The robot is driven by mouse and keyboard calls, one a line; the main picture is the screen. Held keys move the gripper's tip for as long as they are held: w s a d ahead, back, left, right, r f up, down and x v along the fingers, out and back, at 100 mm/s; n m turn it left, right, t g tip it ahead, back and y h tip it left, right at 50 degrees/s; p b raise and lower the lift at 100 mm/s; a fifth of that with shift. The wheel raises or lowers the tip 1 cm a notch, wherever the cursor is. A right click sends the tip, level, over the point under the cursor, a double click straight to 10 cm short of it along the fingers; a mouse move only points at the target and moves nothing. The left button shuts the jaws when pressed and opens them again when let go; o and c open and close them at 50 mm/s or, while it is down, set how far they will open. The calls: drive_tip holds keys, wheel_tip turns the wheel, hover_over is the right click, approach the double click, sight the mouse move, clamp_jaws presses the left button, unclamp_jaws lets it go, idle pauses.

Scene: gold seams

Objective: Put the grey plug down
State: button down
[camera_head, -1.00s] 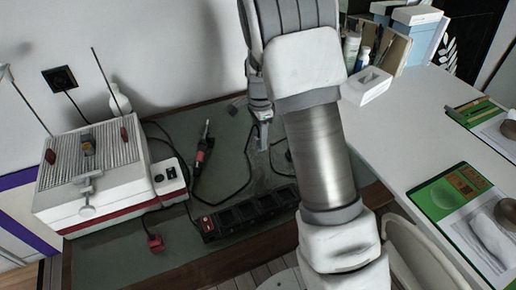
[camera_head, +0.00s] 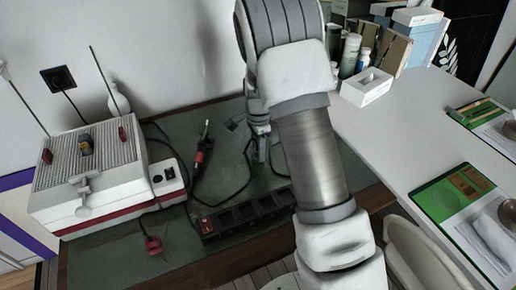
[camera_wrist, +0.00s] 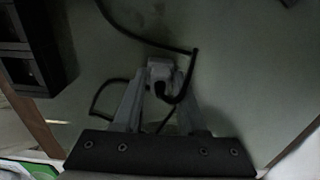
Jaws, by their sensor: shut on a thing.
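My gripper (camera_wrist: 164,82) is shut on the grey plug (camera_wrist: 160,68), which shows between the fingertips in the wrist view. A black cable runs from the plug and loops over the dark green mat (camera_wrist: 235,75). The plug looks close to the mat; I cannot tell whether it touches it. In the head view my gripper (camera_head: 262,148) points down over the green bench behind the black power strip (camera_head: 245,212), and the plug cannot be made out clearly there. The strip also shows at the left edge of the wrist view (camera_wrist: 40,45), apart from the plug.
A soldering iron with a red grip (camera_head: 201,157) lies left of my gripper. A white ribbed machine (camera_head: 90,185) stands at the bench's left, with a red plug (camera_head: 153,243) in front. A white table (camera_head: 400,130) is at right. Bare mat surrounds the plug.

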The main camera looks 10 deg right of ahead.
drive_tip(key=shift+f, duration=0.15)
drive_tip(key=shift+c, duration=2.3)
unclamp_jaws()
wheel_tip(320, 180, up, 14)
drive_tip(key=f+p, duration=0.1)
drive_tip(key=p, duration=0.2)
drive_tip(key=s+r+n+t, duration=0.2)
drive_tip(key=s+r+n, duration=0.5)
drive_tip(key=s+r, duration=0.55)
drive_tip(key=s+r+n+t, duration=0.1)
drive_tip(key=s+n, duration=0.3)
drive_tip(key=s, duration=0.3)
drive_tip(key=s+r+n+t, duration=0.2)
drive_tip(key=s+n, duration=0.2)
drive_tip(key=s, duration=0.4)
drive_tip(key=shift+r+n+t, duration=0.25)
drive_tip(key=shift+n+t, duration=0.05)
drive_tip(key=shift+n, duration=0.1)
